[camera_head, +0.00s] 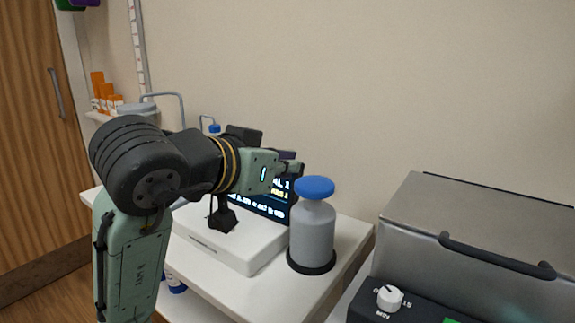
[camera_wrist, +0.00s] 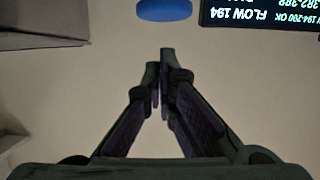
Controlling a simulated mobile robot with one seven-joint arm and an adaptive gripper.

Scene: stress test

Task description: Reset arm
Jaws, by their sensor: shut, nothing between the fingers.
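My gripper (camera_head: 292,168) reaches out to the right above the white counter, beside the top of a grey bottle with a blue cap (camera_head: 315,187). In the wrist view its fingers (camera_wrist: 160,62) are together with nothing between them. The blue cap (camera_wrist: 164,9) shows at the top edge of the wrist view, apart from the fingertips. My arm hides part of a white device (camera_head: 232,246) and its dark lit display (camera_head: 271,208). The display also shows at the top right of the wrist view (camera_wrist: 262,16), with its text upside down.
The grey bottle stands on a round black base (camera_head: 311,263) near the front of the counter (camera_head: 283,293). A metal box with a dark handle (camera_head: 485,230) and a white knob (camera_head: 389,297) fills the right. Orange containers (camera_head: 103,95) stand on a back-left shelf.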

